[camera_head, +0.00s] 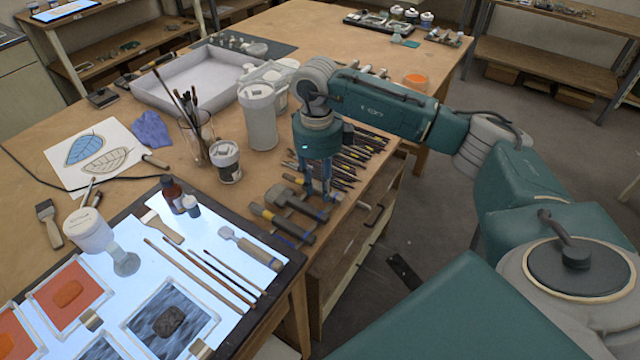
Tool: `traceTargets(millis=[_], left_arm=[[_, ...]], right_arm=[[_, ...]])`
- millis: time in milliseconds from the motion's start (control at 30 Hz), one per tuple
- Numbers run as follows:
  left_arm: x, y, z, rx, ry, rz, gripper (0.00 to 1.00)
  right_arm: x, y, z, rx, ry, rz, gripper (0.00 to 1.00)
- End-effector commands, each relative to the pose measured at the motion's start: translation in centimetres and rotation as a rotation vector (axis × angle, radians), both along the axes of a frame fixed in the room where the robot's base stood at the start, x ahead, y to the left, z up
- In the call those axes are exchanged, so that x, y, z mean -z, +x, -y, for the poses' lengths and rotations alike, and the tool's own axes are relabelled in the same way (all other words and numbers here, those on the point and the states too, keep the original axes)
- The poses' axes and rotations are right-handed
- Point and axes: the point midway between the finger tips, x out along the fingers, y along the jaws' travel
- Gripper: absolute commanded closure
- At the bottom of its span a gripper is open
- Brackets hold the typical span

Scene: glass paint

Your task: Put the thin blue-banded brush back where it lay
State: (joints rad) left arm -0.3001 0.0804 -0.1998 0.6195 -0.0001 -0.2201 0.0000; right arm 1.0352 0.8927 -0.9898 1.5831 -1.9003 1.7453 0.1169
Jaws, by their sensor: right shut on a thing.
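My right gripper (319,190) points straight down at the right edge of the wooden table, over the near end of a row of thin tools and brushes (358,158). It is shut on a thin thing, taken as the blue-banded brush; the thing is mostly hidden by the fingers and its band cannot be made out. Several handles in the row show blue bands. Whether the held brush touches the table cannot be told. My left gripper is not in view.
Broad scrapers or hammers (283,222) lie just in front of the gripper. A white canister (260,115), a small labelled jar (226,162) and a glass of brushes (197,135) stand to its left. A lit panel (222,290) with brushes and glass pieces lies nearer.

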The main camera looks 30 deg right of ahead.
Motion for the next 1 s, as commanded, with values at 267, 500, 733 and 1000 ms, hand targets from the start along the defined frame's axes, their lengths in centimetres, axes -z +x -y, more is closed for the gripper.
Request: traceTargets(millis=[267,500,733,1000], left_arm=[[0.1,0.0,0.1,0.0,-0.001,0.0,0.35],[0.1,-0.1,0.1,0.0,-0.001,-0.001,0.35],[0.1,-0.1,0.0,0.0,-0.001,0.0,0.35],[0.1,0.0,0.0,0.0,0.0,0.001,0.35]], right_arm=[[0.1,0.0,0.0,0.0,0.0,0.0,0.52],[0.0,0.0,0.0,0.0,0.0,0.0,0.52],[-2.7,0.2,-0.1,0.0,0.001,0.006,0.52],[-8.5,0.4,-0.2,0.0,0.0,0.005,0.52]])
